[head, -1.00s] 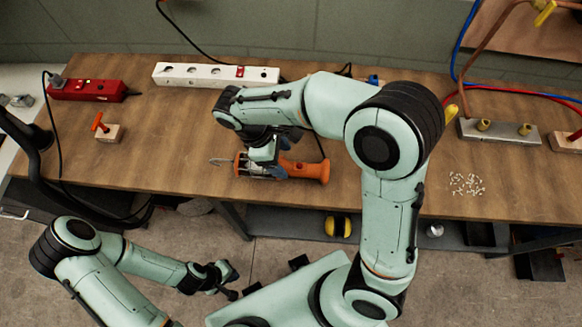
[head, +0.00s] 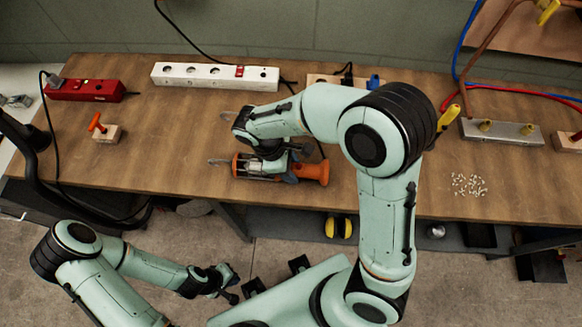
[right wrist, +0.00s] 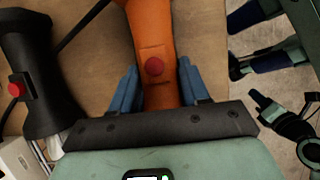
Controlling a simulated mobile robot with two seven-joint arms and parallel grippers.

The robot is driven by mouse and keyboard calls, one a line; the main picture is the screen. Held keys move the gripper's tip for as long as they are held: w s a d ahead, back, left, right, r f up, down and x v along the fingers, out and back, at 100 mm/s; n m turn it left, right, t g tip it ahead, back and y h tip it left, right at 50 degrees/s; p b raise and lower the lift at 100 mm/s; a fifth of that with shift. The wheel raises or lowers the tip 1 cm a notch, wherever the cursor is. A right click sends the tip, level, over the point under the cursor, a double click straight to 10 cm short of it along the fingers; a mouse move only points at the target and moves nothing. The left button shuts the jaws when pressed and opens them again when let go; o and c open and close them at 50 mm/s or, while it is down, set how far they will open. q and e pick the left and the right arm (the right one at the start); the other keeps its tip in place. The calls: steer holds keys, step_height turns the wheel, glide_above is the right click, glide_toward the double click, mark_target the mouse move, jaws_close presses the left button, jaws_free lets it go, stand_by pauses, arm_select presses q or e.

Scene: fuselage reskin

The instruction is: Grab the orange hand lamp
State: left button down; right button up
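The orange hand lamp (head: 312,172) lies on its side on the wooden workbench, with its caged end and hook to the left and its orange handle to the right. My right gripper (head: 279,165) is down at the lamp, its fingers mostly hidden by the arm. In the right wrist view its blue fingers (right wrist: 158,85) lie close against both sides of the orange handle (right wrist: 152,35), which has a red button. It looks shut on the handle, which still rests at the bench. My left gripper (head: 226,284) is low in front of the bench; its finger opening is unclear.
Behind the lamp are a white power strip (head: 215,76) and cables. A red power strip (head: 85,90) and a small block with an orange handle (head: 105,131) are at left. A metal block with brass fittings (head: 500,133) and scattered small white pieces (head: 469,185) are at right.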

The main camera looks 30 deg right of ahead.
jaws_close()
